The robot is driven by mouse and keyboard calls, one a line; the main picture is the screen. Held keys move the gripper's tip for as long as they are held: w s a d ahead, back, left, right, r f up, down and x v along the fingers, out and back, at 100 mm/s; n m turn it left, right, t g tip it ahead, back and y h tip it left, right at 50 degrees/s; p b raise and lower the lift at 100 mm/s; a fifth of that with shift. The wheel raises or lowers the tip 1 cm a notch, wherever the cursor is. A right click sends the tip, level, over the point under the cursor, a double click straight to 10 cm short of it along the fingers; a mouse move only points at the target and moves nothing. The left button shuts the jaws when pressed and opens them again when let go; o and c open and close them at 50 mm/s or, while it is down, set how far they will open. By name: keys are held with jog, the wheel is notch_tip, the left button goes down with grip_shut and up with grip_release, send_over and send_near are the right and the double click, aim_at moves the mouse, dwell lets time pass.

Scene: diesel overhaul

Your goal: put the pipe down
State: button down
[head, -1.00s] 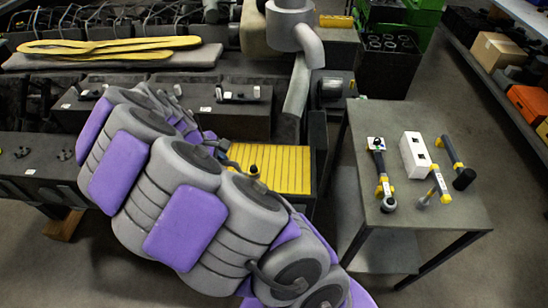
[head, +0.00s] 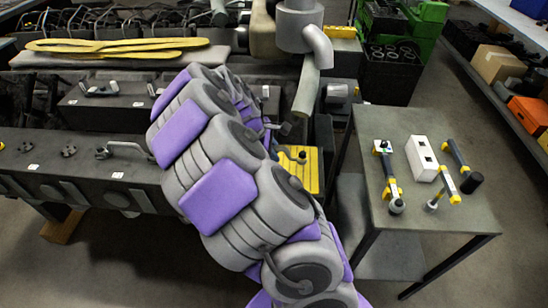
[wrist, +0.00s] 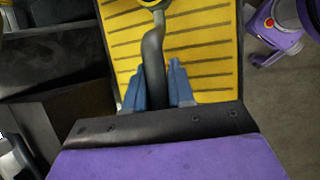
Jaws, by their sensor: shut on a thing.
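A dark grey curved pipe (wrist: 153,55) shows in the wrist view, with a lighter collar near the top edge. My gripper (wrist: 157,88) has its blue fingers on either side of the pipe's lower part and is shut on it. The yellow slatted platform (wrist: 205,50) lies behind the pipe; I cannot tell whether the pipe touches it. In the head view my arm hides the gripper and most of the pipe.
A grey table (head: 400,125) with hammer-like tools (head: 453,187) and a white box (head: 421,160) stands to the right. The dark engine block (head: 80,160) is to the left. A large grey duct (head: 308,85) hangs behind the platform. Open floor lies at front right.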

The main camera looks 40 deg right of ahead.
aim_at(282, 165)
jog(key=f, duration=0.2)
jog(key=shift+w+d+f+b, duration=0.1)
jog(key=shift+d+f+b, duration=0.2)
jog(key=shift+f+b, duration=0.05)
jog(key=shift+d+f, duration=0.15)
jog(key=shift+d, duration=1)
jog(key=shift+a+f+p, duration=0.25)
jog(key=shift+a+p, duration=0.15)
jog(key=shift+a, duration=0.85)
jog(key=c, duration=1.2)
grip_release()
jog(key=shift+d+f, duration=0.2)
jog(key=shift+d, duration=0.4)
jog(key=shift+c, duration=0.2)
jog(key=shift+o, duration=1.4)
jog(key=shift+f, duration=0.1)
jog(key=shift+a, duration=0.1)
jog(key=shift+s, duration=0.25)
